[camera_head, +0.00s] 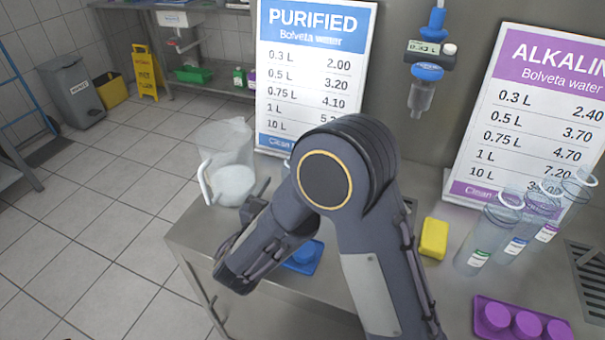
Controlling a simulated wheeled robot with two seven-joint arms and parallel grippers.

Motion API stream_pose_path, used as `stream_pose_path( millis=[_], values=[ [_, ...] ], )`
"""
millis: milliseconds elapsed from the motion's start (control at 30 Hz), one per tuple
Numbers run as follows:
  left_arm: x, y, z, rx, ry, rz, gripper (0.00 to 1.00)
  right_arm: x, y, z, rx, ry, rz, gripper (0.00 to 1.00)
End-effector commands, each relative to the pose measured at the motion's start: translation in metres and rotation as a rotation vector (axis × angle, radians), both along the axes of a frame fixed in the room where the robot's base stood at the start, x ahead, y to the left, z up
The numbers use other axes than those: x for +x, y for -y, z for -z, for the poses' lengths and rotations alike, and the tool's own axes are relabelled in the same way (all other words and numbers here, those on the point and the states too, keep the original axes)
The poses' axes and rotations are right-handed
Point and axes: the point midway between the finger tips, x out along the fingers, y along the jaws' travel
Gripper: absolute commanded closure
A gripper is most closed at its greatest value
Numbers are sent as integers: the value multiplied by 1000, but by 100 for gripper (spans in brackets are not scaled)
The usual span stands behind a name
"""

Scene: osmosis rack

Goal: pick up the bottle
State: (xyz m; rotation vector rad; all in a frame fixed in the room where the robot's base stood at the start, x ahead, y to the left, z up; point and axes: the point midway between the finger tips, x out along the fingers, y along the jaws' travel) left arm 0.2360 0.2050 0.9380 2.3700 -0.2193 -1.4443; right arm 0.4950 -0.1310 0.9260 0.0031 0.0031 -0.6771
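Several clear bottles (488,238) with loop handles and coloured labels stand upright at the right of the steel counter. A larger clear jug (231,160) with a white handle stands at the counter's left end. My one visible arm rises from the bottom, right of centre, and bends down to the left; I take it as my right arm. Its gripper (246,218) is just in front of the jug, low over the counter's left edge. The forearm partly hides its fingers, and I cannot tell whether they touch the jug. The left gripper is not seen.
A yellow block (433,238) lies between my arm and the bottles. A blue tray (303,257) is partly behind my forearm. A purple tray with round caps (522,322) is at front right. Price boards (313,75) and a tap unit (426,70) stand behind.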

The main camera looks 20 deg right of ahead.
Motion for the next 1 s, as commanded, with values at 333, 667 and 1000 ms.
stream_pose_path(
  millis=[333,667,1000],
  values=[
    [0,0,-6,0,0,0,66,26,22,-3,-3,0,1,19],
    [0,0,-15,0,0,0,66,58,49,-7,-3,1,0,19],
    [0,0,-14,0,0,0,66,59,50,-6,-3,1,-1,29]
  ],
)
